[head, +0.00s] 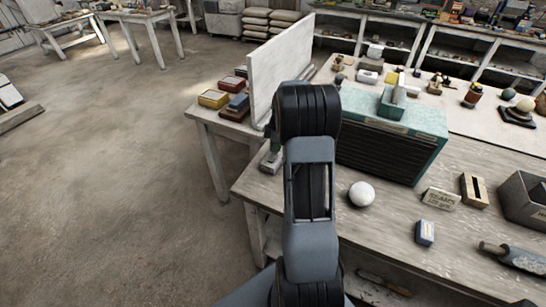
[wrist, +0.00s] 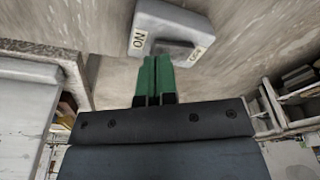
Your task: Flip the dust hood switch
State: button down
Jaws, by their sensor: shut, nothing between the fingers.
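The switch is a grey box (wrist: 172,20) with an ON label at its left, an OFF label at its right and a dark rocker (wrist: 178,47) between them. In the head view the box (head: 270,160) sits at the left edge of the bench, partly hidden by my arm. My gripper (wrist: 158,60) has green fingers shut together and empty. The fingertips are at the near side of the box, by the ON end of the rocker; I cannot tell whether they touch. In the head view the gripper (head: 274,144) is mostly hidden behind my arm.
A teal-topped cabinet with dark slats (head: 385,150) stands right of my arm. A pale upright panel (head: 281,70) stands behind. Open floor (head: 110,190) lies left.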

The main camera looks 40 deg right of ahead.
jog(key=shift+f+b, duration=0.55)
jog(key=shift+f, duration=0.2)
jog(key=shift+r, duration=0.1)
dwell(0.3)
jog(key=shift+r+p, duration=2.2)
jog(key=shift+r, duration=1.25)
